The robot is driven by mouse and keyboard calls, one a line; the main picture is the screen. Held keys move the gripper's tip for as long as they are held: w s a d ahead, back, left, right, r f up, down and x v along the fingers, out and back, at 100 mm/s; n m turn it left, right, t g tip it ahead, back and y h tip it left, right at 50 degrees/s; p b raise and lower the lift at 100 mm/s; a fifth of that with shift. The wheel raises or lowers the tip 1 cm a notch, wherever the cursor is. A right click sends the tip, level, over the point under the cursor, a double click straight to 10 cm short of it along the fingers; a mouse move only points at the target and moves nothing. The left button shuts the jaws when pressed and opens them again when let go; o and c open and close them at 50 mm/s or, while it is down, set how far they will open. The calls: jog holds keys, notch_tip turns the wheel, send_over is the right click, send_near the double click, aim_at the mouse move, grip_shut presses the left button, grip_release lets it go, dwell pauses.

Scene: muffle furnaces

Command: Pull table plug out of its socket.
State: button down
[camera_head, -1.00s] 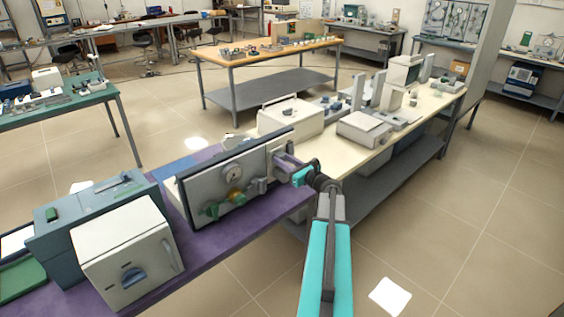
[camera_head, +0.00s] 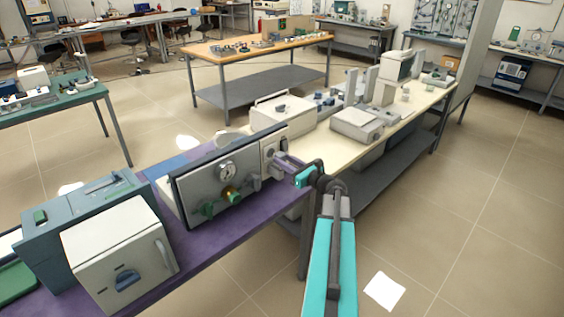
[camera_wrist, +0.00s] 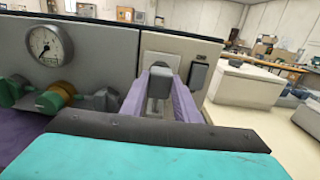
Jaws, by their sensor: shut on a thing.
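The table plug (camera_wrist: 159,84) is a grey block in the wrist view, in front of a light socket plate (camera_wrist: 160,58) on the grey panel (camera_wrist: 95,70). My gripper (camera_wrist: 160,96) is shut on the plug, with one pale purple finger on each side of it. In the head view my gripper (camera_head: 287,162) is at the right end of the panel (camera_head: 222,178), with the arm coming from the lower right. The plug is too small to make out there. I cannot tell whether the plug is still seated in the socket or clear of it.
The panel carries a round gauge (camera_head: 226,171) and green and brass valve knobs (camera_head: 232,194). A dark switch box (camera_wrist: 198,73) is right of the socket. A white furnace (camera_head: 122,262) stands at the left on the purple tabletop (camera_head: 218,222). The floor at right is open.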

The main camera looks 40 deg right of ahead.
jog(key=shift+s+d+f, duration=0.1)
jog(key=shift+s+f, duration=0.05)
jog(key=shift+s, duration=0.05)
jog(key=c, duration=1.6)
grip_release()
jog(key=shift+o, duration=1.2)
jog(key=shift+s, duration=0.2)
jog(key=shift+w, duration=0.2)
jog(key=s+b, duration=0.3)
jog(key=s, duration=1.1)
jog(key=shift+b, duration=0.3)
